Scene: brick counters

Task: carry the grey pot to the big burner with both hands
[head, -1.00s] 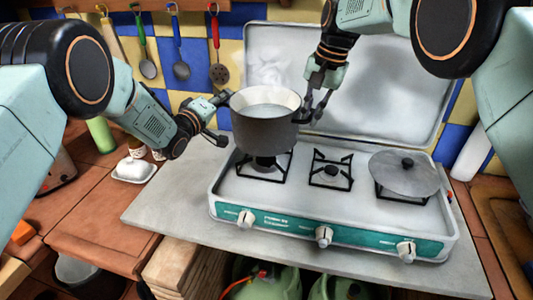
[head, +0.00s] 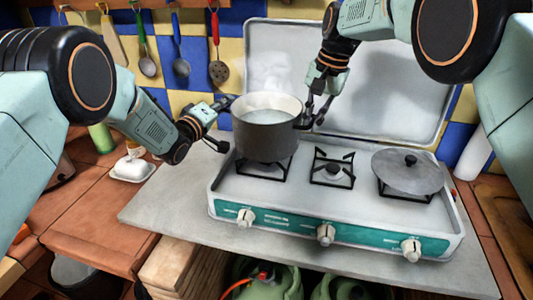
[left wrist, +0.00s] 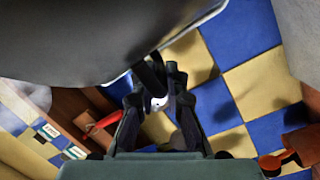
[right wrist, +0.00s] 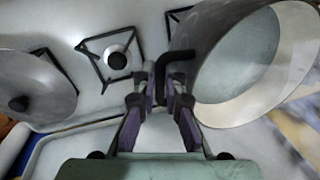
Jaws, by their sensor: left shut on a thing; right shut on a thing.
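The grey pot (head: 266,132) is upright over the left burner (head: 262,171) of the white stove (head: 300,203); whether it touches the grate I cannot tell. My left gripper (head: 224,104) is shut on the pot's left handle, and the left wrist view shows its fingers (left wrist: 160,98) around the dark handle beside the pot wall (left wrist: 90,35). My right gripper (head: 308,117) is shut on the pot's right handle. The right wrist view shows its fingers (right wrist: 162,98) on that handle beside the pot's open rim (right wrist: 200,105). The pot looks pale inside.
The middle burner (head: 332,169) is bare. A grey lid (head: 405,172) covers the right burner. The stove's raised white cover (head: 385,95) stands behind. A white butter dish (head: 132,170) lies left on the tiled counter. Utensils such as a red skimmer (head: 218,70) hang on the wall.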

